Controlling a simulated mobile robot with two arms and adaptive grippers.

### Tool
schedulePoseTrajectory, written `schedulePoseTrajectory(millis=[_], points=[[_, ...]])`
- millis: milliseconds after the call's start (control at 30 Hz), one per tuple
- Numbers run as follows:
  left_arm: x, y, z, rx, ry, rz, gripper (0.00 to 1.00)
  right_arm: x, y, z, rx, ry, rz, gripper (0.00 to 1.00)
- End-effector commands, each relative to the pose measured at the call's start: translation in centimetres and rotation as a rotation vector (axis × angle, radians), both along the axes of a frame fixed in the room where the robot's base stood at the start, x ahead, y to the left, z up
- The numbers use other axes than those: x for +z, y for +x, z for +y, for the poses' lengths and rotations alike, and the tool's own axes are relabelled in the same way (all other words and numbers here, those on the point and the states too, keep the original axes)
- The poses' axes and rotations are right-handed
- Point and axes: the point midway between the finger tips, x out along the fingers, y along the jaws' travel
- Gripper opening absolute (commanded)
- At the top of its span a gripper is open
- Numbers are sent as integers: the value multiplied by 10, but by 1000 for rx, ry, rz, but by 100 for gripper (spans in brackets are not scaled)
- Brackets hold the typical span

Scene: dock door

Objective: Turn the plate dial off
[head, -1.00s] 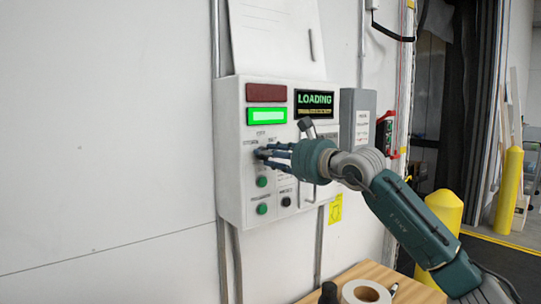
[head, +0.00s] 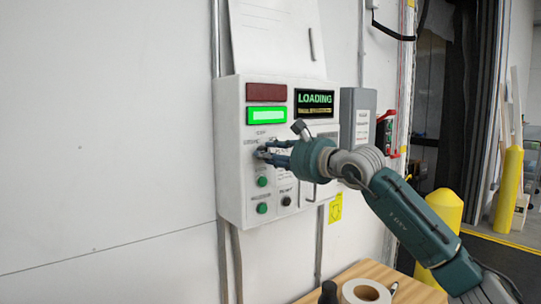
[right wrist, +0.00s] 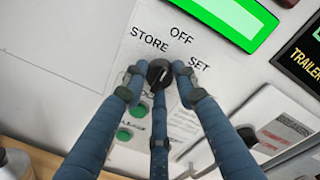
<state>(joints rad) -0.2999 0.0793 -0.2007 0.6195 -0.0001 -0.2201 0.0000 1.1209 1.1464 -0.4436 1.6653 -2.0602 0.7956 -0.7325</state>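The plate dial (right wrist: 159,69) is a black round knob on the white control box (head: 230,180), with STORE, OFF and SET printed around its top in the right wrist view. A light pointer mark shows on the knob, but I cannot tell clearly which label it meets. My right gripper (head: 266,152) is at the dial in the head view and largely hides it there. In the right wrist view its blue fingers (right wrist: 158,78) close around the knob from left, right and below. My left gripper is not in view.
Above the dial are a lit green indicator (head: 266,116), a dark red one (head: 266,92) and a LOADING display (head: 314,101). Green buttons (head: 262,182) sit below. A grey box (head: 357,125) stands right of the panel. A wooden table (head: 365,271) holds a tape roll (head: 350,291).

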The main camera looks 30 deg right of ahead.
Motion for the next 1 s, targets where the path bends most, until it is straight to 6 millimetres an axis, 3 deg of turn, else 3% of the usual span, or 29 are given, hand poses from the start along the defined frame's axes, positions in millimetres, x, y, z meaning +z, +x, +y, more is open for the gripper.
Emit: schedulePoseTrajectory(millis=[33,100,467,800,1000], points=[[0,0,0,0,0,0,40,4,-1,0,1,1,-8,38],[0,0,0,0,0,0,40,3,-1,0,1,1,-6,47],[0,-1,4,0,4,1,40,1,-6,-2,-2,0,-1,47],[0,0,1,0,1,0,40,2,-64,-10,-6,-7,2,47],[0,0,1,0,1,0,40,4,-89,-13,-6,-7,0,47]])
